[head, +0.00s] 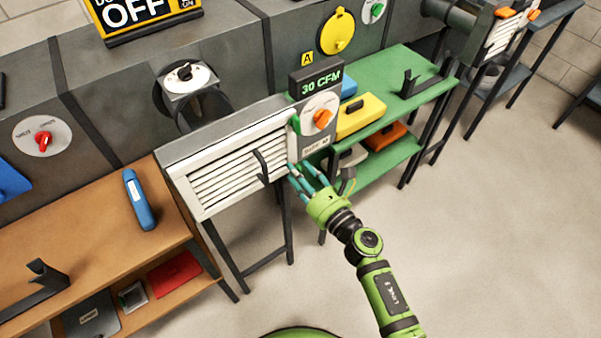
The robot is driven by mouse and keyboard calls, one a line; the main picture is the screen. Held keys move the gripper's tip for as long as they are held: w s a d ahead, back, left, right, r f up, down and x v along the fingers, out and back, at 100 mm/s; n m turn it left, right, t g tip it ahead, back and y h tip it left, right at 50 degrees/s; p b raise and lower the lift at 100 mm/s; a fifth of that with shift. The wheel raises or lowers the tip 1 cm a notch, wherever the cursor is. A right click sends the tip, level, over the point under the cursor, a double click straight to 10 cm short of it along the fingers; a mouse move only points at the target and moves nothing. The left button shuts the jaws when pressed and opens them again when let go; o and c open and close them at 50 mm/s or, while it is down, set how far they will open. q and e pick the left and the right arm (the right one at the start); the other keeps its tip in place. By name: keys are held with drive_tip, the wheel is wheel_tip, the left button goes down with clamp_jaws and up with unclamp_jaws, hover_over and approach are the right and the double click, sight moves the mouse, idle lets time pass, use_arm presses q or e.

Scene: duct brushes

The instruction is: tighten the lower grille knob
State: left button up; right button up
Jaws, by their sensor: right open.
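The white slatted grille (228,172) is on the front of a grey duct box at the centre, above a dark stand. A black hook-shaped piece (262,166) sticks up in front of its slats. A small green part (296,124) is at the grille's upper right corner. I cannot make out a lower knob; the grille's lower right corner is partly behind my fingers. My right gripper (308,172) is open, its teal fingertips close to that corner. I cannot tell whether they touch anything. My left gripper is not in view.
A panel with an orange knob (322,118) and a 30 CFM display (320,84) stands right of the grille. A green shelf (428,67) holds a yellow case (362,117). A wooden bench (95,218) with a blue bottle-like object (138,200) is left. The floor at right is clear.

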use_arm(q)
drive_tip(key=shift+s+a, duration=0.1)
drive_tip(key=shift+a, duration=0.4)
use_arm(e)
clamp_jaws()
drive_tip(key=shift+m, duration=0.4)
use_arm(q)
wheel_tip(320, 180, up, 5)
drive_tip(key=p, duration=0.5)
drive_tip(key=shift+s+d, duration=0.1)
use_arm(e)
drive_tip(key=m, duration=3.4)
drive_tip(key=shift+w+d+f, duration=0.3)
drive_tip(key=shift+w+d, duration=0.05)
drive_tip(key=shift+m, duration=0.3)
